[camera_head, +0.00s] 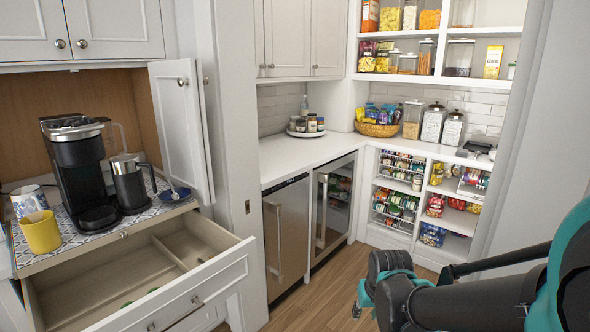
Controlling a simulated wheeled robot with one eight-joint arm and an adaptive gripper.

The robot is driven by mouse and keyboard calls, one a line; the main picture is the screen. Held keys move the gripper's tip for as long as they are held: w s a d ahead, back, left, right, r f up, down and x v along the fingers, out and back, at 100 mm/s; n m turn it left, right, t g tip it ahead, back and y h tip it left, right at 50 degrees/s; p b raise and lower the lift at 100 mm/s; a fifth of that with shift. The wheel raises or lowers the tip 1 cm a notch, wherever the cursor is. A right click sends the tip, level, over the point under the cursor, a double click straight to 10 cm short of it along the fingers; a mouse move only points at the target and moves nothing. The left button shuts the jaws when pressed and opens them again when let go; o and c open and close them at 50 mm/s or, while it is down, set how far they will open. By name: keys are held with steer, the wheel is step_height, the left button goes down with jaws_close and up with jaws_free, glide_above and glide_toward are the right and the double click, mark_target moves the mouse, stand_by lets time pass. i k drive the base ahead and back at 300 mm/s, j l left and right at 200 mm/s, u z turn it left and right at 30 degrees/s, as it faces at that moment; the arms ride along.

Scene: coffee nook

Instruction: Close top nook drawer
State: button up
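The top nook drawer (95,272) is pulled well out below the coffee machine at the lower left. Its white front panel (215,280) faces toward me, slanting across the lower left. The inside is beige, with a divider toward the right and small green items partly hidden behind the front panel. My arm comes in from the right edge. My gripper (366,300), dark with teal parts, is at the bottom, to the right of the drawer and well apart from it. Its fingers are small and partly hidden, so I cannot tell whether they are open. I see nothing held.
A coffee machine (78,165), a steel carafe (130,185), a yellow mug (40,232) and a patterned mug (29,201) stand above the drawer. A cabinet door (182,130) hangs open there. Steel-fronted appliances (288,235) stand behind. Wooden floor (325,300) is clear between drawer and gripper.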

mark_target(87, 293)
steer(key=j+u, duration=0.25)
steer(key=u, duration=0.15)
steer(key=i+j+u, duration=0.1)
steer(key=j+u, duration=0.25)
steer(key=i+j+u, duration=0.1)
steer(key=u, duration=0.3)
steer(key=k+j+z, duration=0.15)
steer(key=k+j, duration=0.2)
